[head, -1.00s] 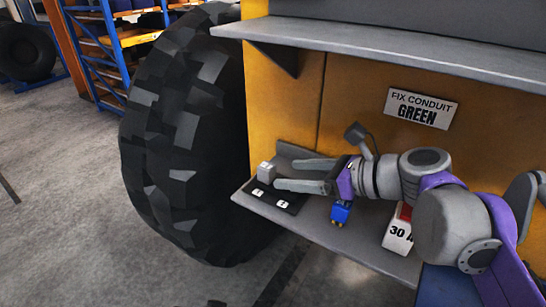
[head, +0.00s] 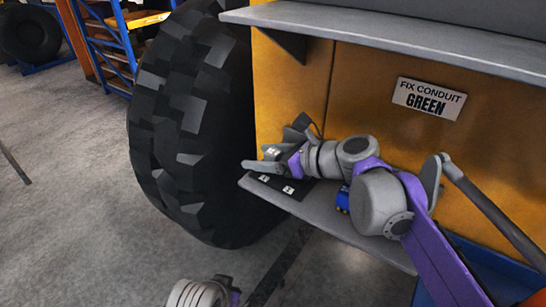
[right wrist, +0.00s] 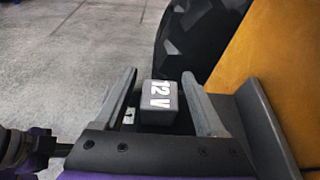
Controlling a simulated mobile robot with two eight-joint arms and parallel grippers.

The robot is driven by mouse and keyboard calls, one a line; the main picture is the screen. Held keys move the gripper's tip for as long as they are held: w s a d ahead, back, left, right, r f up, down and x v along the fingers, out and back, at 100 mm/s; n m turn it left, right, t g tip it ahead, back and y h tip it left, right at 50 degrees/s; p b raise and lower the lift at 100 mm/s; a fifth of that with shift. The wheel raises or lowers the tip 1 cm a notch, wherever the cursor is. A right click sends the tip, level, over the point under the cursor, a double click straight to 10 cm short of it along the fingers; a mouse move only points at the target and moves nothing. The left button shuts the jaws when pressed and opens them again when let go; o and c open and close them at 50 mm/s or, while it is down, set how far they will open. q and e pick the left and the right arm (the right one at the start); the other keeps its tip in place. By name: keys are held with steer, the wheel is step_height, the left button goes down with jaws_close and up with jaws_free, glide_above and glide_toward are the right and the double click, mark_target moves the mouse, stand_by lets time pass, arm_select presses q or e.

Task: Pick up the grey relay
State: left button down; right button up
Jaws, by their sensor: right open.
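The grey relay (right wrist: 158,117) is a small dark grey block with "12 V" in white on it. In the right wrist view it stands between the two fingers of my right gripper (right wrist: 159,76), with a visible gap to the left finger and a narrower one to the right. In the head view my right gripper (head: 261,159) is open, low over the black mat (head: 297,192) at the shelf's left end. There the fingers largely hide the relay. A grey and purple part of my left arm shows at the bottom edge; its fingers are out of view.
A blue block (head: 343,200) stands on the grey lower shelf (head: 335,225), partly behind my right arm. An upper shelf (head: 400,43) overhangs. A big black tyre (head: 185,130) stands just left. A sign (head: 429,98) reads "FIX CONDUIT GREEN". Open floor lies left.

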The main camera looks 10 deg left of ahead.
steer(key=shift+s, duration=0.1)
steer(key=c, duration=0.4)
jaws_close()
